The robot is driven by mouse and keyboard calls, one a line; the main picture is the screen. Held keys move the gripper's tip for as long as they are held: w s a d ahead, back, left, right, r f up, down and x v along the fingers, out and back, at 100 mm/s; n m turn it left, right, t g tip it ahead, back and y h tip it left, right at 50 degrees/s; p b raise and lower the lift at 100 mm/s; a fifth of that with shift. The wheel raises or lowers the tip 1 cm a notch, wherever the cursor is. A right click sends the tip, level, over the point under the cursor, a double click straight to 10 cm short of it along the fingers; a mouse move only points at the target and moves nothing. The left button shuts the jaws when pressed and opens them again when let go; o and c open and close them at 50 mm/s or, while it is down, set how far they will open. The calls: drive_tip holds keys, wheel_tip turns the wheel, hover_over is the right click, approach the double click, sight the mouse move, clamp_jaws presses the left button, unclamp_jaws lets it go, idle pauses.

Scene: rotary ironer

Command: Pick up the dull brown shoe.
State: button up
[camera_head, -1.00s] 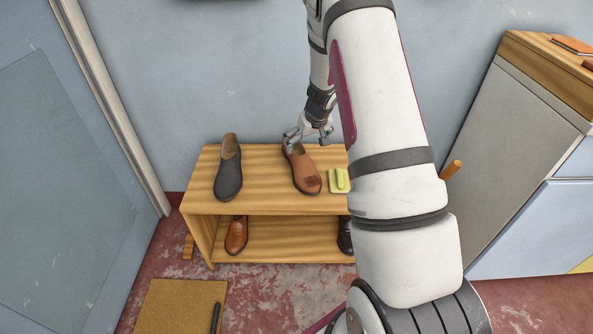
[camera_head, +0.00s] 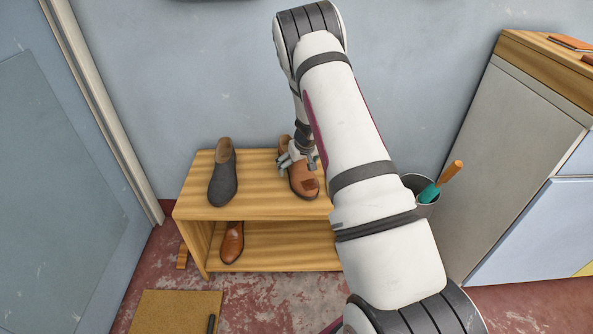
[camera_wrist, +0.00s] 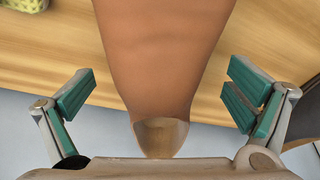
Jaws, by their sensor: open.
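A brown shoe (camera_head: 305,185) with a darker patch near its toe lies on the top board of the wooden shoe rack (camera_head: 258,205), toe toward the front. My gripper (camera_head: 297,161) is low over its rear half, partly hidden by my arm. In the wrist view the brown shoe (camera_wrist: 165,60) runs between the two open, green-padded fingers of my gripper (camera_wrist: 160,98). A gap shows on each side, so neither finger appears to touch it. A second, shinier brown shoe (camera_head: 231,243) stands on the lower shelf.
A dark grey shoe (camera_head: 223,180) stands left on the top board; an edge of a dark thing shows right in the wrist view. A yellow-green sponge (camera_wrist: 18,4) is top left there. A bin (camera_head: 423,190) with handled tools stands right of the rack, beside a cabinet (camera_head: 520,150).

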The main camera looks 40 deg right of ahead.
drive_tip(key=shift+w+f, duration=0.2)
drive_tip(key=shift+f, duration=0.2)
drive_tip(key=c, duration=1.7)
drive_tip(key=shift+r, duration=0.1)
